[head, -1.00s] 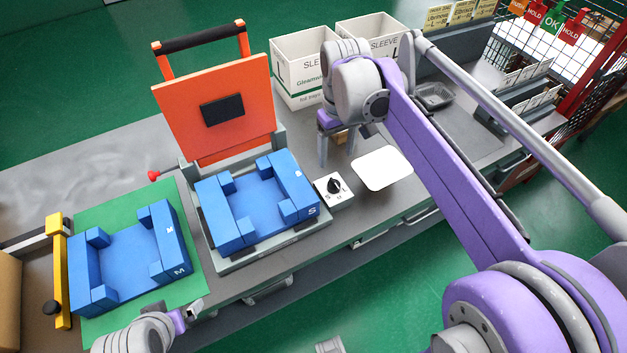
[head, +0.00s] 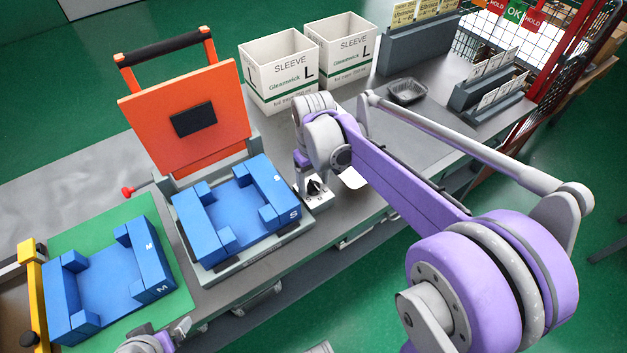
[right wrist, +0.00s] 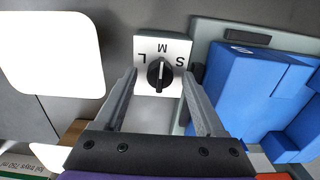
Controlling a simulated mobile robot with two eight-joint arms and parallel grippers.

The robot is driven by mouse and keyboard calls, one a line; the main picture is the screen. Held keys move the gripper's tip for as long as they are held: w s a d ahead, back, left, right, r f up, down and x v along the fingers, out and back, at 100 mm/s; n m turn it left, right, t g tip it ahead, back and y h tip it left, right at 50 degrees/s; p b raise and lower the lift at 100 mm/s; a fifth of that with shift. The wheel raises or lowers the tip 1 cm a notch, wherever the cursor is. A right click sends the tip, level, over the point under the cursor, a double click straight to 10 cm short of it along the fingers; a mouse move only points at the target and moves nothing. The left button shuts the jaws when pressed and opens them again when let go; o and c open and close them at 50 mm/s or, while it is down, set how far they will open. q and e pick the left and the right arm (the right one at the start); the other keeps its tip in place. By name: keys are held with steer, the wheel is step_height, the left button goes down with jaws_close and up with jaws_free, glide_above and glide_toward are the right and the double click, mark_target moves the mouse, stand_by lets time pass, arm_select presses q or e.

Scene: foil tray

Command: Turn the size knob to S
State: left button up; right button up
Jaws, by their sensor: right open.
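The size knob (head: 314,187) is a black round dial on a small white box (head: 318,203) right of the blue S fixture. In the right wrist view the knob (right wrist: 160,73) has a raised bar, upright in the picture and in line with the M. L is printed to the left and S to the right. My right gripper (right wrist: 160,80) is open, its two fingers on either side of the knob with gaps showing. In the head view its fingers are hard to make out. My left gripper (head: 180,332) is at the bottom edge, partly cut off.
A blue fixture marked S (head: 207,245) sits under a raised orange lid (head: 190,95). Another marked M (head: 155,290) lies on a green mat (head: 182,298). A white plate (head: 353,179) is right of the knob box.

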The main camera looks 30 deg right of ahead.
steer(key=shift+c, duration=0.4)
jaws_close()
steer(key=shift+m, duration=0.3)
steer(key=m, duration=1.1)
steer(key=shift+m, duration=0.3)
stand_by(0.3)
steer(key=shift+o, duration=0.4)
jaws_free()
